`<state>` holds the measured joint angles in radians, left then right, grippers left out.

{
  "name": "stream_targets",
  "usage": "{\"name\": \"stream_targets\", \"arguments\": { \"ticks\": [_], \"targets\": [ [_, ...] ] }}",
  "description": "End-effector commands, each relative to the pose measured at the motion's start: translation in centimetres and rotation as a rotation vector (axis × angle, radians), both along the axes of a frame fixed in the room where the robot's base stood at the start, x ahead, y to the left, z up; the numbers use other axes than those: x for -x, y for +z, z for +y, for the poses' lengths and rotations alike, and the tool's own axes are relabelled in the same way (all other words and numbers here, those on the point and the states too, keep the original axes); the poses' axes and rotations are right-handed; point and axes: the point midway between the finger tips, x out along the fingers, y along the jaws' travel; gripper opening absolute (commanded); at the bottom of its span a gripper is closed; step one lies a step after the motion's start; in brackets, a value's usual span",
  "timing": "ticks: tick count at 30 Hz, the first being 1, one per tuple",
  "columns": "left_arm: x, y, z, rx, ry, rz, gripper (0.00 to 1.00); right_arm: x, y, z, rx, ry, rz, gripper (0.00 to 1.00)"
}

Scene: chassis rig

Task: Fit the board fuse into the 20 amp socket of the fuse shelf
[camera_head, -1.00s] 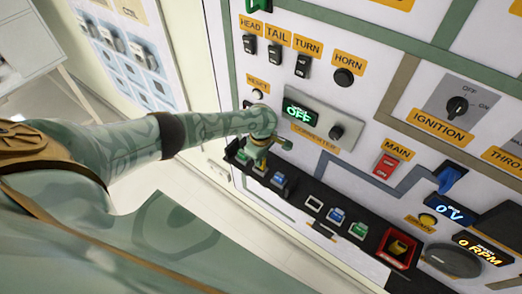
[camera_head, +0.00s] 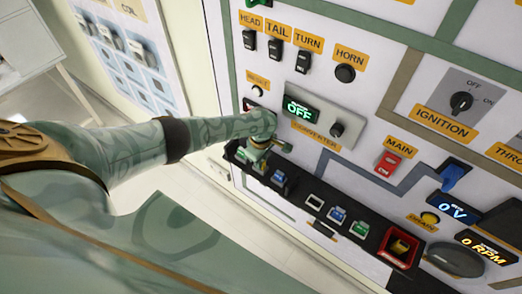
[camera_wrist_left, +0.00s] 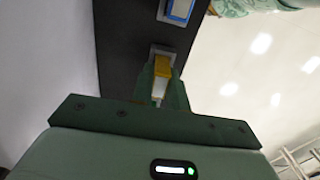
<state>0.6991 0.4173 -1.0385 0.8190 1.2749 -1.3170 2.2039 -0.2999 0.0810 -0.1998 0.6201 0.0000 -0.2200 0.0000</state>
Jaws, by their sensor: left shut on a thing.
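The fuse shelf (camera_head: 300,187) is a black ledge that runs along the lower part of the white panel. My left gripper (camera_head: 259,163) is over the left end of this shelf, between a green fuse and a blue fuse. In the left wrist view the gripper (camera_wrist_left: 162,88) is shut on the yellow board fuse (camera_wrist_left: 162,68). The fuse is in line with a grey-framed socket (camera_wrist_left: 163,50) on the dark shelf. I cannot tell how deep the fuse sits in it. Its lower part is hidden in the head view. My right gripper is not in view.
The blue fuse (camera_head: 279,179) sits just right of the gripper. A pale empty-looking socket (camera_head: 315,201), a blue fuse (camera_head: 337,214), a green fuse (camera_head: 359,229) and a red-framed holder (camera_head: 400,247) follow along the shelf. The converter box (camera_head: 322,122) juts out above.

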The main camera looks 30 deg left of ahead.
Motion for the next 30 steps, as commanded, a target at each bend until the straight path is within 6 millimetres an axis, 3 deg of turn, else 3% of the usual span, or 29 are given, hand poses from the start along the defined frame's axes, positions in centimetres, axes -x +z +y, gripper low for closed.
{"name": "stream_targets", "arguments": {
  "ticks": [8, 9, 11, 12, 20, 23, 30],
  "targets": [
    [0.0, -0.8, 0.0, 0.0, -0.001, 0.0, 0.0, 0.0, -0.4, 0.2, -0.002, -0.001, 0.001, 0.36],
    [0.0, -0.8, 0.0, 0.0, -0.001, 0.0, 0.21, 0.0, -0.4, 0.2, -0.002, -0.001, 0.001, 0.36],
    [0.0, -0.7, 0.0, 0.0, -0.001, 0.0, 0.38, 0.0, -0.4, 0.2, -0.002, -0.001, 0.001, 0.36],
    [0.0, -0.7, 0.0, 0.0, -0.001, 0.0, 0.41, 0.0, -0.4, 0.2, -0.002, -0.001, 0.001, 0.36],
    [0.0, -0.6, 0.0, 0.0, -0.001, 0.0, 0.41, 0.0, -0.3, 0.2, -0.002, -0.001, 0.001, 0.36],
    [0.0, 0.3, 0.0, 0.0, -0.002, 0.0, 0.41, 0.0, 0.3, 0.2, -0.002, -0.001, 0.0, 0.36],
    [0.0, 6.1, 0.0, 0.001, -0.002, -0.003, 0.41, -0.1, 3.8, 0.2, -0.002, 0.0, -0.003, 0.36]
  ]
}}
